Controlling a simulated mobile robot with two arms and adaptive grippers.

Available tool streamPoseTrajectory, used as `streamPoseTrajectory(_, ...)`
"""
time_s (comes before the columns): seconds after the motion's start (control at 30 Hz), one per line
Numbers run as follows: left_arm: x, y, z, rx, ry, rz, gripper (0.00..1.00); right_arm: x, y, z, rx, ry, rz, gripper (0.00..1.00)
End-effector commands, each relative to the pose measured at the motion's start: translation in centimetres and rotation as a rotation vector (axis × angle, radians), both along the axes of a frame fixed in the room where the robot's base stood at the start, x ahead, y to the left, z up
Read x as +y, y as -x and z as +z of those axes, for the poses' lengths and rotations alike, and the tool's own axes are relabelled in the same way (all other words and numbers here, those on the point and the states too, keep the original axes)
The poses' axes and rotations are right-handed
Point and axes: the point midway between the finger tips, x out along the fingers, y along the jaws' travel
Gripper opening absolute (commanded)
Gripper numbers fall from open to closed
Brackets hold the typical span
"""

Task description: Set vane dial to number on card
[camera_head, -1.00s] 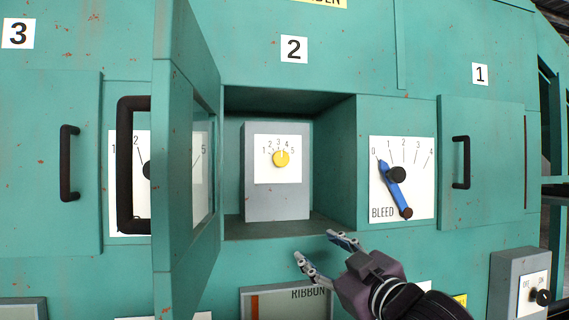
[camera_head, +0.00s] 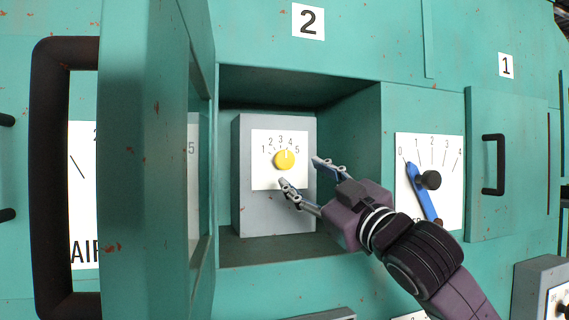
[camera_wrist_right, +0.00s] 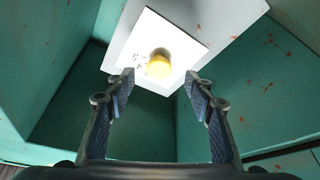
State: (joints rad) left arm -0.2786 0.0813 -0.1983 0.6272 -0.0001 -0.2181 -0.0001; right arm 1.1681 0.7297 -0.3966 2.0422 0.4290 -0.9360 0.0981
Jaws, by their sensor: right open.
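The yellow vane dial (camera_head: 285,160) sits on a white plate (camera_head: 262,178) numbered 1 to 5, on a grey box (camera_head: 250,215) inside the open compartment under label 2. Its light mark appears to point near 4. My right gripper (camera_head: 299,172) is open and empty, just in front of the dial's lower right. In the right wrist view the dial (camera_wrist_right: 159,64) lies beyond and between the two spread fingers (camera_wrist_right: 158,85), apart from them. No number card can be made out. My left gripper is not in view.
The open green door (camera_head: 150,150) with its black handle (camera_head: 62,180) stands left of the compartment. The BLEED panel (camera_head: 448,155) with a blue lever (camera_head: 421,192) is right. A closed door (camera_head: 508,165) lies farther right.

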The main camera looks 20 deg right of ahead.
Motion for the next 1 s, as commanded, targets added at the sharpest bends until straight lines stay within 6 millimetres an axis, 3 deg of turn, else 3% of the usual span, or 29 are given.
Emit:
streamPoseTrajectory(0.2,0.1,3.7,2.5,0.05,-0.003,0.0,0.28,0.9,-3.4,1.7,0.002,0.0,0.0,0.49)
streamPoseTrajectory(0.33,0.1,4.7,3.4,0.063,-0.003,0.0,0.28,1.2,-4.9,2.1,0.002,0.0,0.0,0.49)
streamPoseTrajectory(0.47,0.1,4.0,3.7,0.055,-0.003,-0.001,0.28,1.4,-5.7,2.2,0.0,0.0,0.001,0.49)
streamPoseTrajectory(0.73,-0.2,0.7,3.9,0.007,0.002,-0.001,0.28,1.4,-5.8,2.1,0.0,0.001,0.0,0.49)
streamPoseTrajectory(1.0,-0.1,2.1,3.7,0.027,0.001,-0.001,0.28,1.4,-5.8,2.1,0.0,0.001,0.0,0.2)
